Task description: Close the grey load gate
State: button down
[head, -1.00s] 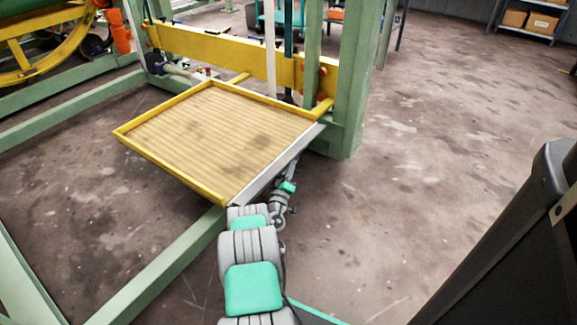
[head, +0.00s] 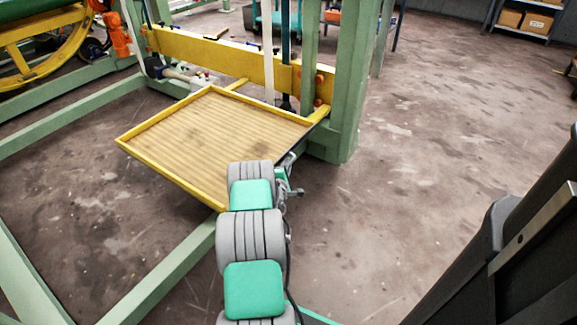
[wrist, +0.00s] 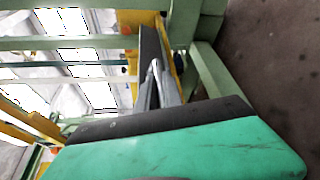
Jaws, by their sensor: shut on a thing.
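A yellow-rimmed platform (head: 212,138) with a ribbed tan floor hangs from the green frame in the head view. In the head view its right side shows only a thin dark edge, partly behind my arm. In the wrist view, a long grey bar (wrist: 149,48), which looks like the grey load gate, runs away from my gripper beside a yellow edge. My gripper (wrist: 156,82) is shut on a slim light-grey part there, apparently the gate's handle. In the head view my arm covers the platform's near right corner, and the grip itself is hard to make out.
A green post (head: 345,90) stands at the platform's far right corner. A yellow crossbeam (head: 205,52) runs behind it. A green floor beam (head: 165,262) lies at the near left. The floor to the right is open.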

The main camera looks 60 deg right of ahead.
jog(key=shift+w+d+r+n+g+y+p, duration=0.1)
jog(key=shift+w+r+n+g+y+p, duration=0.25)
jog(key=shift+n, duration=0.35)
jog(key=shift+w+d+r+n+g+y, duration=0.15)
jog(key=shift+w+r+n+g, duration=0.15)
jog(key=shift+r+n, duration=0.3)
jog(key=c, duration=1.8)
grip_release()
jog(key=shift+f, duration=0.1)
jog(key=shift+o, duration=0.2)
jog(key=shift+a, duration=0.1)
jog(key=p+v, duration=0.2)
jog(key=v, duration=0.5)
jog(key=shift+a, duration=0.35)
jog(key=shift+s, duration=0.1)
